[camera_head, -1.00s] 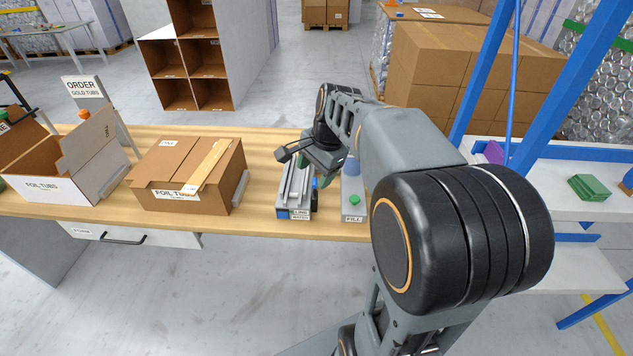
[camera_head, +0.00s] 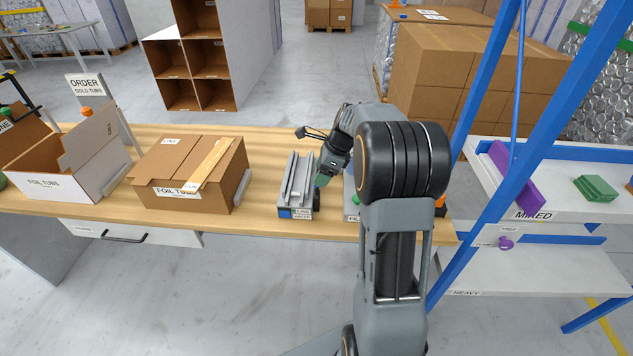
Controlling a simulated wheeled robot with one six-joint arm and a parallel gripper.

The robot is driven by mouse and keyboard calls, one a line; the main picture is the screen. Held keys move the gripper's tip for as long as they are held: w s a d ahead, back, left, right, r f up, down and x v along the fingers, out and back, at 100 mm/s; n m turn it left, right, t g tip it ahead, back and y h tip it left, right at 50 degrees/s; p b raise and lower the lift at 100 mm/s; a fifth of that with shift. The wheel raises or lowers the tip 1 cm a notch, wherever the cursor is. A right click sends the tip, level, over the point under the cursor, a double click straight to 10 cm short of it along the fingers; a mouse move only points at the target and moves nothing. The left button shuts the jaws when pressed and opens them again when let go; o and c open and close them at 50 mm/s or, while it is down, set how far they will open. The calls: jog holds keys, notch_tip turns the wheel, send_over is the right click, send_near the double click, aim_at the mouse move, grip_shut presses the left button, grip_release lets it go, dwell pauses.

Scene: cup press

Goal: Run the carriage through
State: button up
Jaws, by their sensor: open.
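The grey fill station (camera_head: 351,211) stands just to the right, mostly hidden by my arm.
A closed foil tubs carton (camera_head: 190,176) and an open white box (camera_head: 50,187) stand to the left on the table (camera_head: 262,165). A blue-framed rack (camera_head: 480,215) with a purple item (camera_head: 515,178) and green pieces (camera_head: 595,188) stands at the right. Bare table lies behind the unit.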

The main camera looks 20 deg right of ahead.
jog(key=shift+x, duration=1.95)
jog(key=shift+c, duration=0.3)
